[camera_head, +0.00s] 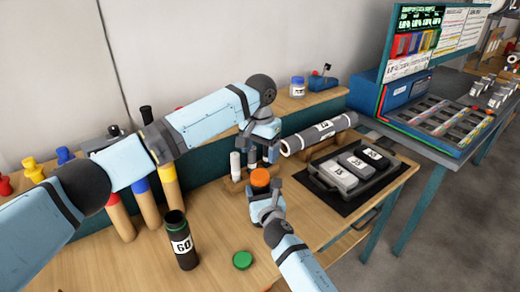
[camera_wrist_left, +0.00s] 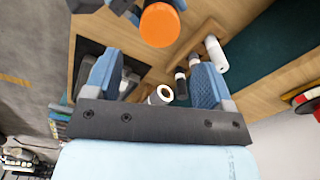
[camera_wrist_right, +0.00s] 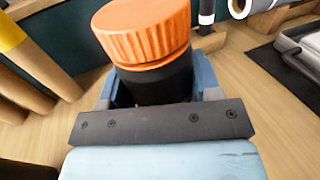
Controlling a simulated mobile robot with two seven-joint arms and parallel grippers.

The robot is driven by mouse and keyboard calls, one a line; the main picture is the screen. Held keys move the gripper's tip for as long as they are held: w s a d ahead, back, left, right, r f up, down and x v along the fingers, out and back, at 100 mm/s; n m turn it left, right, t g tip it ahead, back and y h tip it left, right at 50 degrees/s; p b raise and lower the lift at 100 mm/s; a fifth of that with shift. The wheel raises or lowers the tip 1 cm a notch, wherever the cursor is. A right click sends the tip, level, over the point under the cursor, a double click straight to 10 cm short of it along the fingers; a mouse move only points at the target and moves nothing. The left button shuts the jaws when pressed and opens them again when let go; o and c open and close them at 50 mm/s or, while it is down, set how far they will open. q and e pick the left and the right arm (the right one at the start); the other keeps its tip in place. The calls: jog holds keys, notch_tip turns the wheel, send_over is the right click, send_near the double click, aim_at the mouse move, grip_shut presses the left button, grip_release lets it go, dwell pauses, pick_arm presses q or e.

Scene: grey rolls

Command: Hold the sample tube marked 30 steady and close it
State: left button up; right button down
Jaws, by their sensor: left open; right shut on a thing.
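My right gripper (camera_head: 262,203) is shut around a dark tube (camera_wrist_right: 155,85) with an orange cap (camera_head: 260,178) on its top. The tube's number is not visible. In the right wrist view the ribbed cap (camera_wrist_right: 145,28) sits over a thin orange ring; I cannot tell how tightly it is seated. My left gripper (camera_head: 262,150) is open and empty, just behind and above the cap. In the left wrist view the cap (camera_wrist_left: 160,24) lies beyond the open fingers (camera_wrist_left: 157,82), not between them. An uncapped black tube marked 60 (camera_head: 182,246) stands at the front left.
A green cap (camera_head: 242,260) lies at the table front. A small wooden rack with a white tube (camera_head: 235,165) stands behind the held tube. A grey roll (camera_head: 320,133) and a black tray (camera_head: 335,188) with grey blocks are at right. Brown cylinders (camera_head: 145,203) stand at left.

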aim_at(260, 175)
dwell(0.4)
pick_arm(q)
jog(key=shift+f, duration=4)
jog(key=c, duration=0.9)
jog(key=o, duration=1.1)
